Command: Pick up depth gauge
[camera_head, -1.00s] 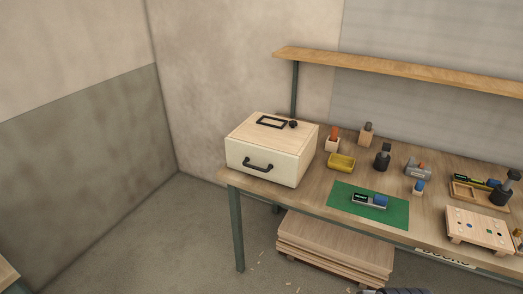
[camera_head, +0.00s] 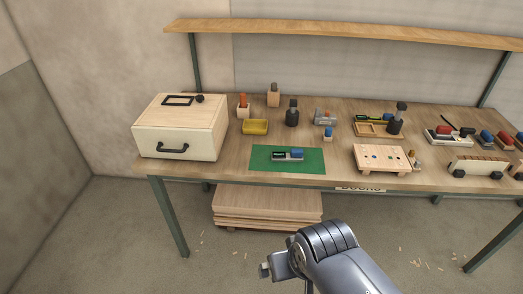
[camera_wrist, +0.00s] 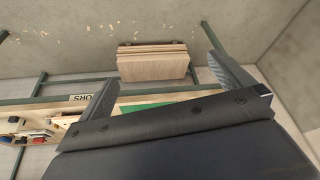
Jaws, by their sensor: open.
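A small grey device with a black face and a blue part (camera_head: 288,155) lies on a green mat (camera_head: 262,166) near the bench's front edge. It looks like the depth gauge, but no readable label confirms this. My gripper (camera_wrist: 160,70) shows in the wrist view with its two dark fingers wide apart and nothing between them. It is off the bench, apart from the device. In the wrist view a strip of the green mat (camera_wrist: 150,105) shows behind the gripper body, which hides the device. In the head view my arm is low in front of the bench.
A wooden block with holes (camera_head: 382,158) is to the right. Several tools line the bench; a shelf (camera_head: 340,32) runs above. Stacked boards (camera_head: 267,205) lie below. The floor in front is open.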

